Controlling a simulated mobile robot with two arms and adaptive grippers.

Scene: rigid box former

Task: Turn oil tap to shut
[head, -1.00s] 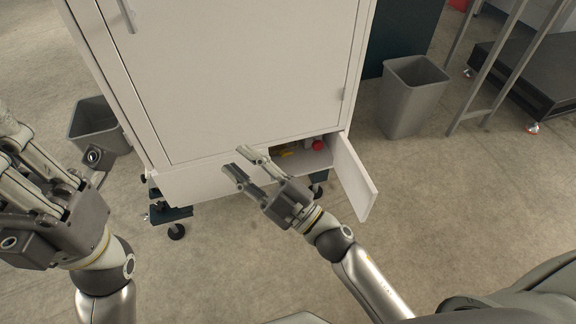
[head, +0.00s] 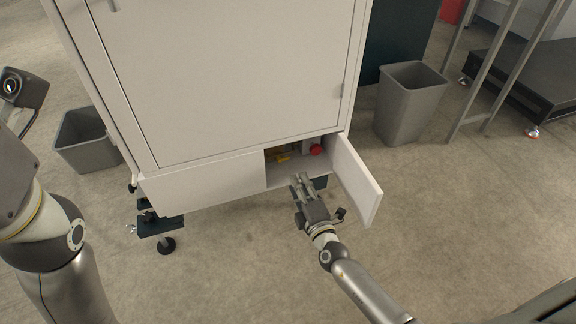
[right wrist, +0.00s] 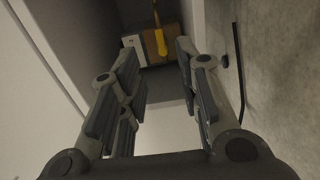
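The oil tap appears to be the yellow handle (head: 282,157) inside the low open compartment of the white cabinet (head: 220,80). The yellow handle also shows in the right wrist view (right wrist: 160,42), between and beyond the fingers. A red knob (head: 316,149) sits to its right in the head view. My right gripper (head: 300,180) is at the compartment's front, its fingers pointing in; in the right wrist view (right wrist: 160,70) they are apart with nothing between them. My left arm is at the left edge of the head view; its fingers are out of frame.
The small compartment door (head: 357,180) stands open just right of my right gripper. Grey bins stand left (head: 88,142) and right (head: 408,103) of the cabinet. The cabinet rests on wheeled feet (head: 165,244). The floor in front is clear.

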